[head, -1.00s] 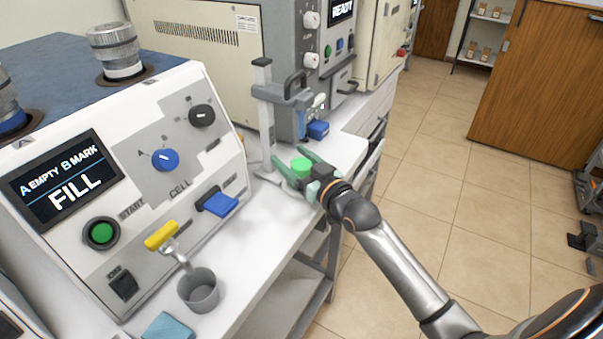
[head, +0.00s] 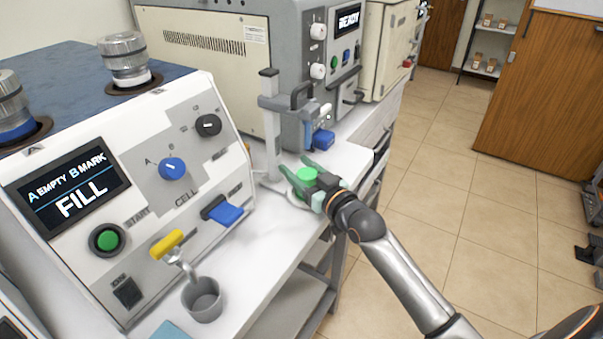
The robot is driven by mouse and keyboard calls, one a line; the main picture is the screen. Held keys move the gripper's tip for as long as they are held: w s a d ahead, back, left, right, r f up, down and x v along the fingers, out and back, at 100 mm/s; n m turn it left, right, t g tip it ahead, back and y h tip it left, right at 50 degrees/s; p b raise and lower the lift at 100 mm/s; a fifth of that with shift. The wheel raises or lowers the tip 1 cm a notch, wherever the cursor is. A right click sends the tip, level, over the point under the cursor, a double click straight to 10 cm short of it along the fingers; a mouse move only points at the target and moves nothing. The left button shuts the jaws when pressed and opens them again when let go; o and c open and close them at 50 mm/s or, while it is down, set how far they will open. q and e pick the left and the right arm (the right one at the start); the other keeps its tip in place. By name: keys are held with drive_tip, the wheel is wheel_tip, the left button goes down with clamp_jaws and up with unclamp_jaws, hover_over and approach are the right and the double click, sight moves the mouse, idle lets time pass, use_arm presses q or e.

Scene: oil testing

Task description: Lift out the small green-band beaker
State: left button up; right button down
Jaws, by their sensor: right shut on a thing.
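The small green-band beaker (head: 307,175) shows as a bright green round shape between the fingers of my right gripper (head: 301,175). The gripper is shut on it, at the foot of a grey stand (head: 272,130) on the white bench. The fingers and wrist hide most of its body, and I cannot tell whether it is clear of the surface below. My left gripper is not in view.
A grey machine (head: 120,200) with a FILL display stands at left, with a grey cup (head: 202,299) under its yellow-handled tap (head: 168,245). A second machine (head: 300,60) reads READY behind the stand. The white bench (head: 262,262) is clear between cup and gripper.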

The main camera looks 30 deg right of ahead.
drive_tip(key=shift+r, duration=0.5)
wheel_tip(320, 180, up, 2)
drive_tip(key=shift+r, duration=0.2)
drive_tip(key=s+d, duration=0.2)
drive_tip(key=s, duration=1.5)
drive_tip(key=shift+s+d, duration=0.25)
drive_tip(key=shift+s, duration=0.1)
